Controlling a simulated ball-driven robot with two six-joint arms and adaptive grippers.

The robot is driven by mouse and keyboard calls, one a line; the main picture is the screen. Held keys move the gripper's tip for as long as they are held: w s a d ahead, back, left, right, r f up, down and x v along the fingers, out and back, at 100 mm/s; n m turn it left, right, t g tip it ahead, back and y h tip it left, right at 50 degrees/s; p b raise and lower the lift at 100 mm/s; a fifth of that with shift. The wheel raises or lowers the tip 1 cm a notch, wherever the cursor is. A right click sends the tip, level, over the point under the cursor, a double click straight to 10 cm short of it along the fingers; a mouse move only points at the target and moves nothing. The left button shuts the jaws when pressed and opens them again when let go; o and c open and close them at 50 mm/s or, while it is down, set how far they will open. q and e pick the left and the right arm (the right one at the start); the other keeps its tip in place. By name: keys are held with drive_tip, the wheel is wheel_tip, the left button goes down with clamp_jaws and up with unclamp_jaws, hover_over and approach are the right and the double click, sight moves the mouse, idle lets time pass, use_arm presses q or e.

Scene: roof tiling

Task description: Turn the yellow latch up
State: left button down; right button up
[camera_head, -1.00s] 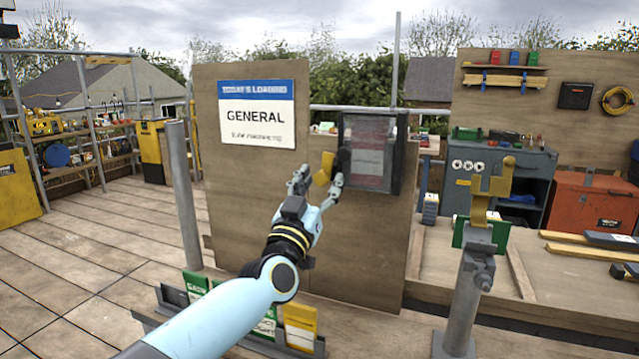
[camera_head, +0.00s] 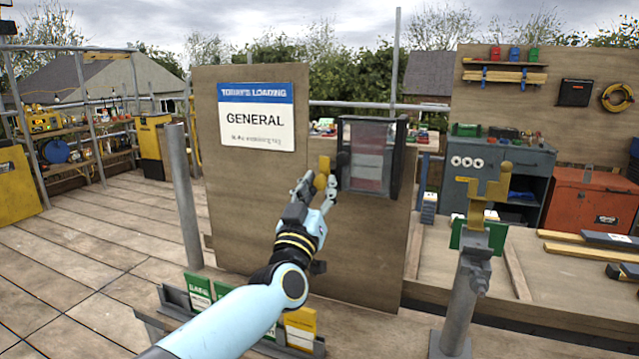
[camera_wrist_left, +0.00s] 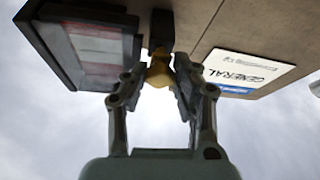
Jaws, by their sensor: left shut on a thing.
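The yellow latch (camera_head: 322,172) is at the left edge of the dark-framed clear-fronted box (camera_head: 368,155) on the wooden board. It stands nearly upright in the head view, with its lower part between my fingers. My left gripper (camera_head: 318,187) is shut on the latch. In the left wrist view the latch (camera_wrist_left: 159,73) shows between the two fingertips (camera_wrist_left: 158,82), next to a dark mount, with the box (camera_wrist_left: 85,45) to its left. The fingers partly hide the latch. My right gripper is not in view.
A sign reading GENERAL (camera_head: 257,117) is on the board left of the latch. A grey post (camera_head: 184,195) stands left of the board. A grey stand with a yellow top piece (camera_head: 489,190) stands at the right. Several coloured cards (camera_head: 300,325) sit in a low rack below.

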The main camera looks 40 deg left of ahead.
use_arm(q)
drive_tip(key=c, duration=1)
unclamp_jaws()
drive_tip(key=shift+s, duration=0.1)
drive_tip(key=v, duration=1.2)
drive_tip(key=shift+f, duration=0.15)
